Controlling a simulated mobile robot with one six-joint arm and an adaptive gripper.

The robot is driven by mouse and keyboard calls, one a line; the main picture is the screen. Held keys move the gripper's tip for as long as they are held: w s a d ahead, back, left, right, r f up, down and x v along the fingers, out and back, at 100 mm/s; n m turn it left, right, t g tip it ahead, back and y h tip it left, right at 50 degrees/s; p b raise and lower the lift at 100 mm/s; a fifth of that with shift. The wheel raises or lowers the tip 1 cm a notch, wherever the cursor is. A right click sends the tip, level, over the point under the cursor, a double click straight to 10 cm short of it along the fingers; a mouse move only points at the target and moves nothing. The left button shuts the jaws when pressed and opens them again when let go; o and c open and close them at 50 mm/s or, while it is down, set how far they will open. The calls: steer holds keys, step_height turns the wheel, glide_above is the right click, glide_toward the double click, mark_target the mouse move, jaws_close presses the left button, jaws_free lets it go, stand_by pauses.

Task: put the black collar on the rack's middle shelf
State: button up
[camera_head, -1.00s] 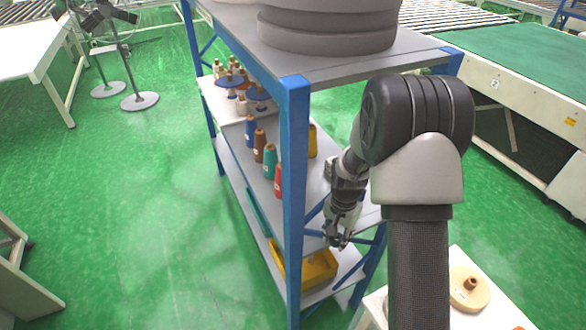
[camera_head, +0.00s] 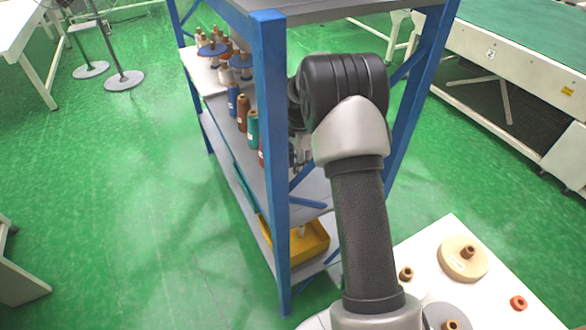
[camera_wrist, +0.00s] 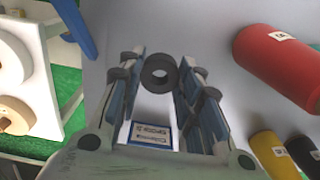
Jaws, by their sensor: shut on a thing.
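The black collar (camera_wrist: 160,73), a small dark ring, sits between my gripper's fingertips (camera_wrist: 162,72) in the wrist view. My gripper is shut on it. Behind it is the grey surface of the rack's middle shelf (camera_wrist: 222,28); whether the collar touches it I cannot tell. A blue-edged label (camera_wrist: 152,135) shows between the fingers. In the head view the blue-framed rack (camera_head: 272,150) stands in the middle, and my arm reaches into its right end at the middle shelf (camera_head: 312,188). My arm hides the collar and most of the gripper there.
A red cone (camera_wrist: 285,65) stands right of my gripper, with yellow (camera_wrist: 272,152) and black (camera_wrist: 305,155) cones nearby. Several cones and spools line the shelf's left side. A yellow bin (camera_head: 312,240) is on the lower shelf. A white table (camera_head: 405,260) with discs stands front right.

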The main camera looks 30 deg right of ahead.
mark_target(299, 185)
step_height(299, 185, down, 7)
steer(key=shift+r+b, duration=0.1)
steer(key=shift+b, duration=0.7)
steer(key=o, duration=1)
steer(key=shift+f, duration=0.2)
steer(key=shift+r, duration=0.1)
step_height(299, 185, up, 12)
steer(key=p, duration=0.3)
steer(key=shift+r, duration=0.1)
